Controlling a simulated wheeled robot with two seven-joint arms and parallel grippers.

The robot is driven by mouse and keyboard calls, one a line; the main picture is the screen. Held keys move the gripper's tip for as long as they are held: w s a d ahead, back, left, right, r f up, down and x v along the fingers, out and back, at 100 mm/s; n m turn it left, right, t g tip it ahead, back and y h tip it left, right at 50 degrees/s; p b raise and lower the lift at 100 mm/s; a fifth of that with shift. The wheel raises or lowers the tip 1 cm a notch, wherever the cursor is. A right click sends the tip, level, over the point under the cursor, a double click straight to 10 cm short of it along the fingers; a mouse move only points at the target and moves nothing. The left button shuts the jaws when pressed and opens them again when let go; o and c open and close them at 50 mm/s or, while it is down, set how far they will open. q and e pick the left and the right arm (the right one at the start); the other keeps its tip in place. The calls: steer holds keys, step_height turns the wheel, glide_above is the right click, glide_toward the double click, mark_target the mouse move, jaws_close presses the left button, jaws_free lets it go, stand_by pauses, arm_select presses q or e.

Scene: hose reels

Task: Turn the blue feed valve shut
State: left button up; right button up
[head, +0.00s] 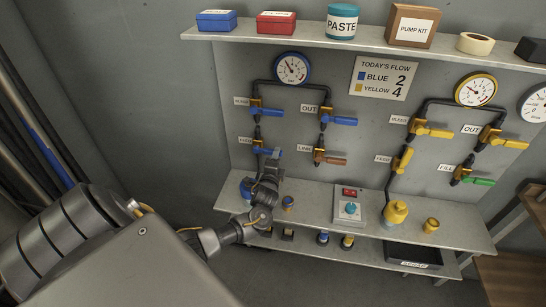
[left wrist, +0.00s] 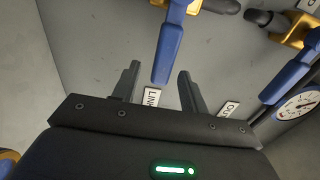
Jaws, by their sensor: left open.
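The blue feed valve (head: 268,150) is at the lower left of the blue pipe loop on the wall panel. Its blue handle points right, crosswise to the upright pipe. In the left wrist view the blue handle (left wrist: 168,50) reaches down from the top, its tip between the two fingers in the picture. My left gripper (head: 270,163) is open just below and in front of this valve, and it also shows in the left wrist view (left wrist: 160,88). I see a finger on each side of the handle; contact cannot be told. My right gripper is out of view.
A lower shelf (head: 310,207) holds fittings and a switch box (head: 350,209). Yellow-loop valves are farther right.

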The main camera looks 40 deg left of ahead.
arm_select(q)
steer(key=v, duration=0.7)
steer(key=shift+s+d+b, duration=0.2)
steer(key=shift+s+b, duration=0.1)
steer(key=shift+b, duration=0.05)
